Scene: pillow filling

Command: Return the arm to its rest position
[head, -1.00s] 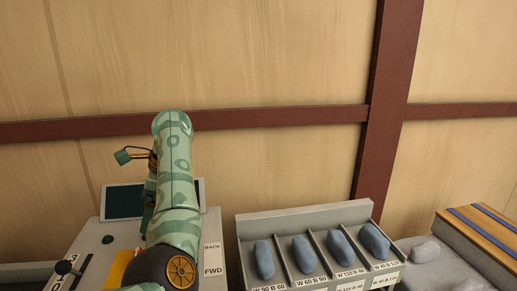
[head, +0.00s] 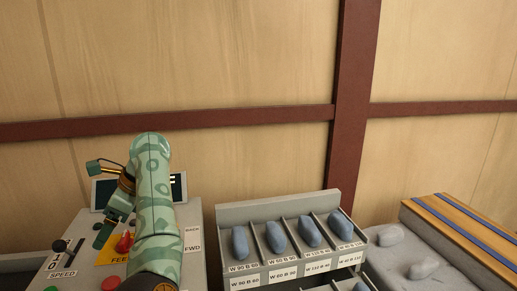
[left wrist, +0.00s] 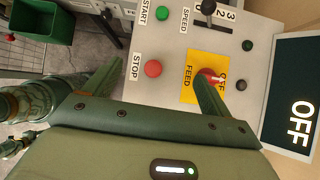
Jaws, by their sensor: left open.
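My left arm (head: 154,210) rises in the middle left of the head view, green with darker patterns, and bends over a grey control panel (head: 190,222). My left gripper (head: 108,222) hangs above the panel, partly beside the forearm. In the left wrist view the gripper (left wrist: 160,68) is open and empty, its two fingers spread. One finger overlaps the red FEED switch (left wrist: 207,78) on its yellow plate; I cannot tell if they touch. My right gripper is in neither view.
The panel carries a red STOP button (left wrist: 153,68), a SPEED lever (left wrist: 208,7) and a screen (left wrist: 296,85) reading OFF. A grey labelled rack (head: 277,206) holds several blue-grey pillows. A green bin (left wrist: 45,22) stands on the floor.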

